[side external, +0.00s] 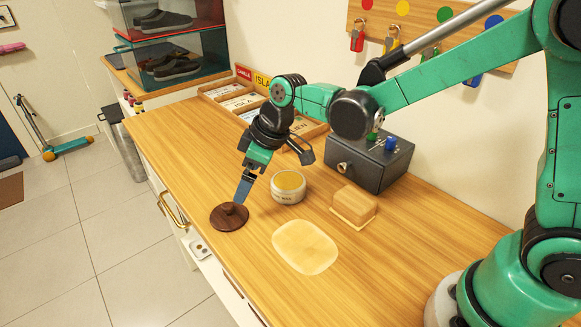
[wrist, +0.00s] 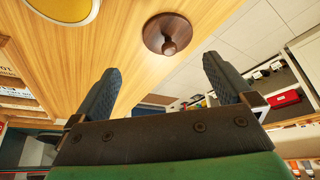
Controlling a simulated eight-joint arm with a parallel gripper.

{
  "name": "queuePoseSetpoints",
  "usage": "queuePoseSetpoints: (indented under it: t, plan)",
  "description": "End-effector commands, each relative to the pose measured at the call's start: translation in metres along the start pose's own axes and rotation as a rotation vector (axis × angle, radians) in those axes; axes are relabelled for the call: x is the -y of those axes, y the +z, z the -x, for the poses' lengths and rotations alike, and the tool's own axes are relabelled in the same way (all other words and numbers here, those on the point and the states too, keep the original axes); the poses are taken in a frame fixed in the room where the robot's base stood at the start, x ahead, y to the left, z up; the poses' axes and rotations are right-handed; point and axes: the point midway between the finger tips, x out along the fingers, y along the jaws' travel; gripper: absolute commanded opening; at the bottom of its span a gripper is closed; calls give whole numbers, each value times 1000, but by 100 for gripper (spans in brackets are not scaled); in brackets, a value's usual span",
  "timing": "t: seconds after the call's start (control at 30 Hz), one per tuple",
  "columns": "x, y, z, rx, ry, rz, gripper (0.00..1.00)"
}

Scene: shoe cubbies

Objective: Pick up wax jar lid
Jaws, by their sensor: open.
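The wax jar lid (side external: 229,217) is a dark brown round disc with a small knob. It lies flat on the wooden bench near its front edge. The lid also shows in the wrist view (wrist: 168,34), beyond and between my fingertips. My gripper (side external: 243,190) is above the lid, pointing down, with a fingertip close to the knob in the side view. In the wrist view my gripper (wrist: 160,75) is open with nothing between its fingers. Whether a finger touches the lid cannot be told. The open wax jar (side external: 288,188), pale with yellow wax inside, stands right of the lid.
A yellowish flat cloth (side external: 305,247) and a wooden block brush (side external: 354,206) lie to the right. A dark grey box (side external: 368,160) with knobs stands behind, beside a labelled wooden tray (side external: 238,100). Bench space left of the lid is clear; the front edge is close.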

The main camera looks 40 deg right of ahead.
Motion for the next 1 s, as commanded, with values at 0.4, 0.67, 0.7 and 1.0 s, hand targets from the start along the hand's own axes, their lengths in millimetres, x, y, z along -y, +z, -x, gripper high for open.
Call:
queuePoseSetpoints:
  t: [0.4,0.67,0.7,1.0]
  plan:
    - [8,-8,-48,17,-52,92,100]
    - [10,-7,-77,16,-52,91,100]
    - [10,-7,-80,16,-52,90,100]
    - [10,-7,-86,16,-51,89,100]
